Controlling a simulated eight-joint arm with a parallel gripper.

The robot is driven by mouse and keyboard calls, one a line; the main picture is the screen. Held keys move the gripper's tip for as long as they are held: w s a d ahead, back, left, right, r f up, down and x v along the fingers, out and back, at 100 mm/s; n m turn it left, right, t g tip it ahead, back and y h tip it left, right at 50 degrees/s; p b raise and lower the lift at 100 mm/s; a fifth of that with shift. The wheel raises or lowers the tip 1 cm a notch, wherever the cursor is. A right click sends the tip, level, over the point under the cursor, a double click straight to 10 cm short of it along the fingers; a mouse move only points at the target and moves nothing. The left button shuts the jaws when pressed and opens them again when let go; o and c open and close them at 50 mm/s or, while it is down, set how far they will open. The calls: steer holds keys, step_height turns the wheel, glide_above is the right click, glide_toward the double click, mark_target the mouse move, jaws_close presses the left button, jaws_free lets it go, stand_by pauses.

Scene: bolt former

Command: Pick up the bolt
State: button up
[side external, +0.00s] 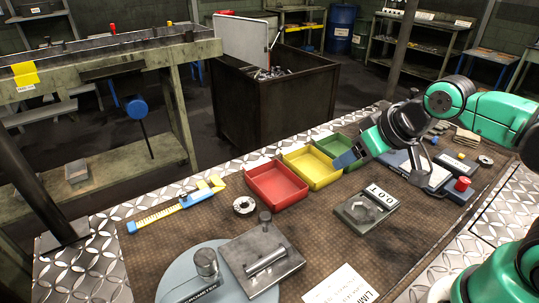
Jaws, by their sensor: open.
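A metal plate (240,252) lies at the front of the workbench, partly over a pale round disc. A grey cylindrical rod that looks like a bolt (265,263) lies on the plate. A small dark upright piece with a round head (265,217) stands at the plate's back edge; I cannot tell for sure which of the two is the bolt. My gripper (419,174) is open and hangs over the right side of the bench, well away from the plate. Its fingers are small and partly dark in this view.
Red (277,184), yellow (312,167) and green (336,145) trays stand behind the plate. Bare bench lies between plate and DOT block.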

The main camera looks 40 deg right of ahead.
steer(key=shift+o, duration=0.3)
steer(key=n+g+y, duration=0.4)
steer(key=n+g, duration=0.4)
steer(key=n, duration=0.9)
glide_above(276, 252)
steer(key=d, duration=0.3)
steer(key=f, duration=0.5)
steer(key=shift+w+a+f, duration=0.1)
steer(key=shift+w+f, duration=0.15)
steer(key=shift+a+f+n+y, duration=0.3)
steer(key=shift+f+n, duration=0.2)
steer(key=shift+x, duration=2.3)
jaws_close()
